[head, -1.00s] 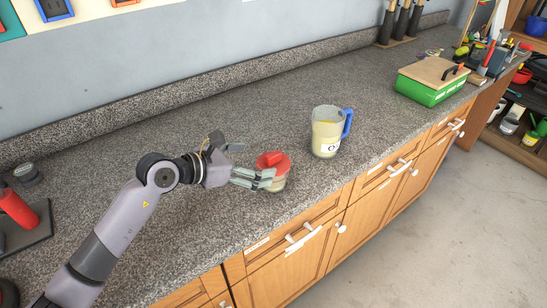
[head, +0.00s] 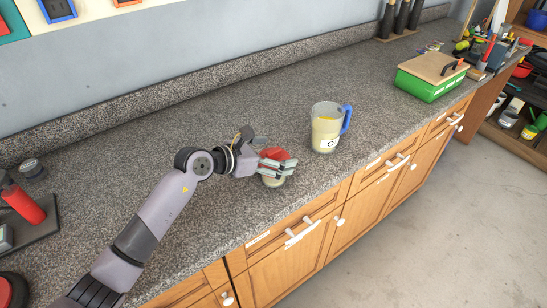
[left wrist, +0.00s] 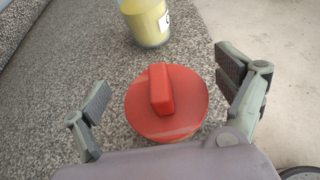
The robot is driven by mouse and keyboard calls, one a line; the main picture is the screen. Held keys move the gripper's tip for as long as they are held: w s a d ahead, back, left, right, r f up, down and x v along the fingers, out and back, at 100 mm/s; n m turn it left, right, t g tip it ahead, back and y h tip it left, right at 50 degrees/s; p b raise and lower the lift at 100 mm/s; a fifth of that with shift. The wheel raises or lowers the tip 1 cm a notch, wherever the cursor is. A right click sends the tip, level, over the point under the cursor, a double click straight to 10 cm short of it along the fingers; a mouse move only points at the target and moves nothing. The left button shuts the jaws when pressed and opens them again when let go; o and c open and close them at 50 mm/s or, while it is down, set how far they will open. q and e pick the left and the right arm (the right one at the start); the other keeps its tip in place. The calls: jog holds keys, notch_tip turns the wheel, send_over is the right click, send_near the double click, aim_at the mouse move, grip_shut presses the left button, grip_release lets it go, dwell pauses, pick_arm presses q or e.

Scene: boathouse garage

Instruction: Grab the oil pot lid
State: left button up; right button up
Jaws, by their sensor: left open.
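The red lid (head: 275,154) with a raised bar handle sits low on the counter, a pale part showing beneath it in the head view. In the left wrist view the lid (left wrist: 185,113) is a red disc between my spread fingers. A clear jug (head: 325,130) with yellowish contents, a blue handle and a label starting with "O" stands upright to its right; it also shows in the left wrist view (left wrist: 147,25). My left gripper (head: 273,166) is open and empty at the lid, its fingers partly covering it. Gaps show on both sides. My right gripper is out of view.
The speckled counter (head: 210,125) is clear behind the lid. A green box (head: 430,84) with a wooden top stands farther right. A red cylinder (head: 22,203) on a dark tray is at the left. The counter's front edge, above wooden drawers, is close to the lid.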

pick_arm(q)
jog(key=shift+s, duration=0.1)
jog(key=c, duration=1.6)
